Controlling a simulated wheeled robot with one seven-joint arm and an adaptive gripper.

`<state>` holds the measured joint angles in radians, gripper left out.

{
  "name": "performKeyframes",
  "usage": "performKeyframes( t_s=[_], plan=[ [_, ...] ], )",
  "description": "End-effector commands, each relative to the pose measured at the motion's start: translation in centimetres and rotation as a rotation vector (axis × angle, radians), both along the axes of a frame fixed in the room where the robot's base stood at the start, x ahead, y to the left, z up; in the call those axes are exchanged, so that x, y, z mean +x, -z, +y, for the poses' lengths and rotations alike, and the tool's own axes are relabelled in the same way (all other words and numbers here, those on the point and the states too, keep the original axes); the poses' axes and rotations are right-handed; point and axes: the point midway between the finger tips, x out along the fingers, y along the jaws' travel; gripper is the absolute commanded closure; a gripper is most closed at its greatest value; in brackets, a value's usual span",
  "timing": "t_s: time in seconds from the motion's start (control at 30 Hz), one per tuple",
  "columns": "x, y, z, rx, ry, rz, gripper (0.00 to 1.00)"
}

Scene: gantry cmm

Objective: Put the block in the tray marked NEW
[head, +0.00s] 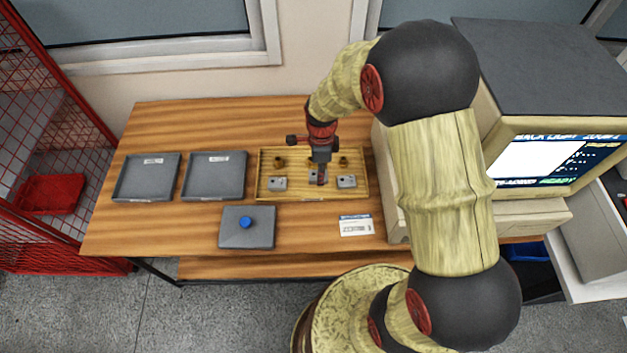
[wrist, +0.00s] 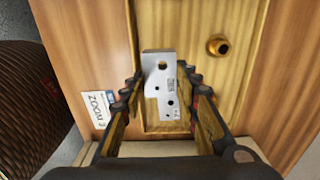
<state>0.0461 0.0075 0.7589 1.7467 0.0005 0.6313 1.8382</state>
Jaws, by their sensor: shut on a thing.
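My gripper (head: 320,182) is over the wooden tray (head: 262,189), shut on a grey metal block (head: 313,177) in the tray's middle. In the wrist view the block (wrist: 160,68) is stepped, with dark holes and small markings, and stands between the two fingers of my gripper (wrist: 160,82). Whether it touches the tray floor I cannot tell. Two more grey blocks lie in the tray, one left (head: 277,184) and one right (head: 346,182). Two grey trays, a left one (head: 124,196) and a right one (head: 192,195), carry white labels too small to read.
Brass cylindrical parts (head: 279,162) stand at the back of the wooden tray. A grey plate with a blue knob (head: 245,222) and a printed card (head: 356,225) lie in front. A machine with a screen (head: 560,160) stands right; a red mesh cage (head: 40,110) stands left.

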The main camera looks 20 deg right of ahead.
Motion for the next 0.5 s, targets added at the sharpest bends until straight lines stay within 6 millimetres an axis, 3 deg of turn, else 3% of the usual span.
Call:
performKeyframes(
  t_s=[0.1, 0.37, 0.5],
  plan=[
    [1.0, 1.5, 0.7, -0.001, -0.001, -0.002, 0.97],
    [1.9, 2.8, 1.4, 0.000, -0.001, -0.001, 0.97],
    [1.9, 5.0, 1.4, 0.000, 0.000, 0.000, 0.97]
  ],
)
